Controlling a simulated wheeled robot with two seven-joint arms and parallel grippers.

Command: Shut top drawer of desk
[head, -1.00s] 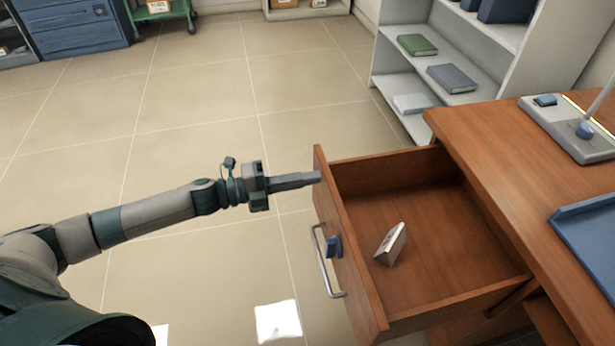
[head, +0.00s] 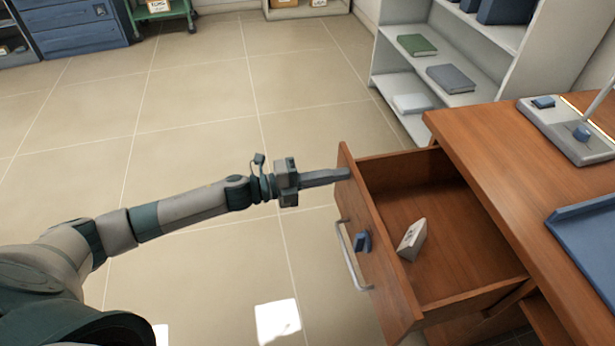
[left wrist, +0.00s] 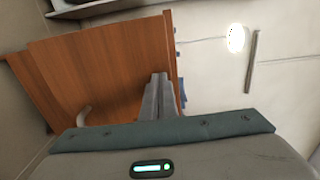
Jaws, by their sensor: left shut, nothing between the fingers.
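The desk's top drawer (head: 440,250) stands part way out of the wooden desk (head: 520,170), with a small pale block (head: 411,240) tilted inside it. Its front panel (head: 375,260) has a metal handle (head: 352,258) and a blue piece (head: 363,242) on the outer face. My left gripper (head: 347,174) is shut and empty, its tips at the far upper end of the front panel, seemingly touching it. In the left wrist view the shut fingers (left wrist: 158,98) lie over the wooden panel (left wrist: 100,65). My right gripper is not in view.
A blue tray (head: 590,240) and a grey lamp base (head: 570,130) are on the desk top. A pale shelf unit (head: 480,75) with books stands behind the desk. The tiled floor (head: 190,110) to the left is clear.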

